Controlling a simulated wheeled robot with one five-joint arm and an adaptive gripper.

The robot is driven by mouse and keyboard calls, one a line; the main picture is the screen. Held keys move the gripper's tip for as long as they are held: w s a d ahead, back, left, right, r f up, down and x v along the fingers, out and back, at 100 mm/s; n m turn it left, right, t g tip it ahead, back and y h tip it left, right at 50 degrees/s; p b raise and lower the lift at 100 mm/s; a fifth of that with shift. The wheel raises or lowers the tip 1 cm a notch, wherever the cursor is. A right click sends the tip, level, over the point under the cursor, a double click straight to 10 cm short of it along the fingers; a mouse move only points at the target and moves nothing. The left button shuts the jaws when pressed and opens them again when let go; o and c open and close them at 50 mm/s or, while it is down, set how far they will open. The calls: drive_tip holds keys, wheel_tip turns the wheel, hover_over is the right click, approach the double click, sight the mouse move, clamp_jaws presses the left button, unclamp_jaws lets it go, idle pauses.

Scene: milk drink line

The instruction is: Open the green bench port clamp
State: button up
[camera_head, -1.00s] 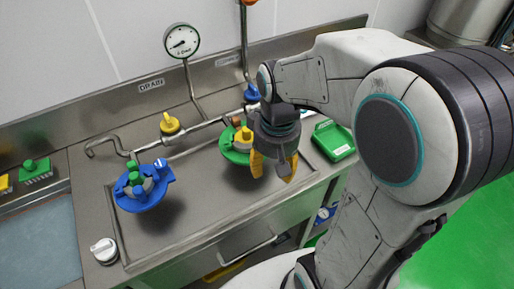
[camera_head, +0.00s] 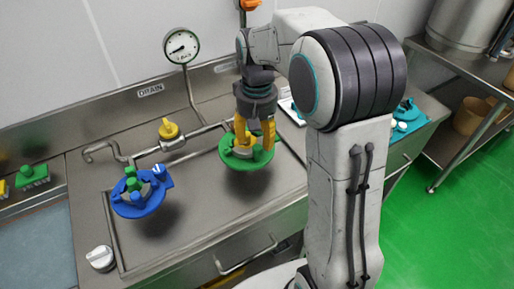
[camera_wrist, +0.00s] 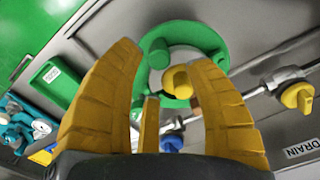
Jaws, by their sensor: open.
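The green bench port (camera_head: 247,163) is a green disc with a pale centre on the steel bench. In the wrist view its green ring (camera_wrist: 206,38) is at the top middle, with a yellow knob (camera_wrist: 178,80) and a green cylinder (camera_wrist: 158,52) on it. My gripper (camera_head: 254,142) has yellow fingers pointing down over the port. In the wrist view the fingers (camera_wrist: 168,75) are spread apart, with the yellow knob showing between them. I cannot tell whether a finger touches it. In the head view, my fingers partly hide the knob.
A blue port (camera_head: 140,203) with a green knob sits left on the bench. A pipe with a yellow valve (camera_head: 169,129) and a gauge (camera_head: 181,46) run behind. A white knob (camera_head: 101,258) is at the front left. A green box (camera_wrist: 56,78) shows in the wrist view.

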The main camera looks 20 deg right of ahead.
sight(257, 145)
drive_tip(key=shift+f, duration=2.35)
drive_tip(key=shift+o, duration=0.2)
clamp_jaws()
